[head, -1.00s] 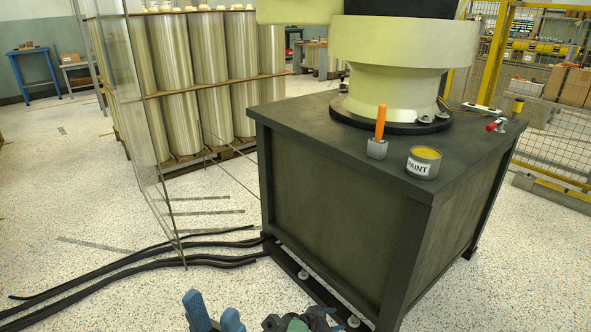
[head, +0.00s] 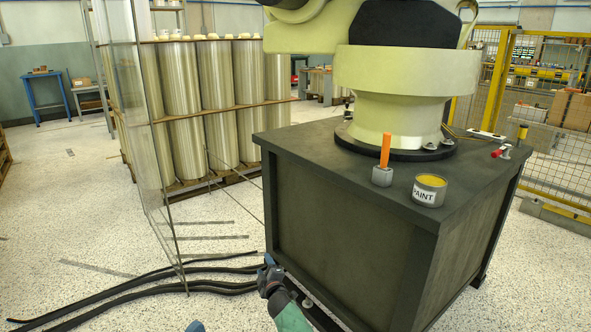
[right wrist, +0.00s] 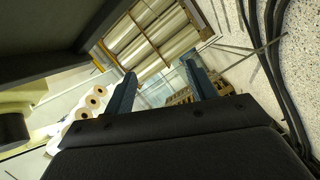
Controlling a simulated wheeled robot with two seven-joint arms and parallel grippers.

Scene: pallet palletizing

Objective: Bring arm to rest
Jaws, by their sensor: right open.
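My right gripper (head: 268,268) shows low in the middle of the head view, blue and dark, with a green arm link behind it. It is in front of the lower left corner of the dark pedestal (head: 345,225); whether they touch I cannot tell. In the right wrist view the two blue fingers of my right gripper (right wrist: 160,84) stand apart with nothing between them. A small blue tip (head: 196,326) at the bottom edge of the head view appears to be part of my left gripper; the rest is out of frame.
A pale robot base (head: 405,75) stands on the pedestal, with a paint can (head: 428,192) and an orange-handled tool (head: 384,155) near its front edge. Black cables (head: 130,290) lie on the floor. A clear panel (head: 135,130) and tall rolls (head: 222,100) stand behind. Floor at left is open.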

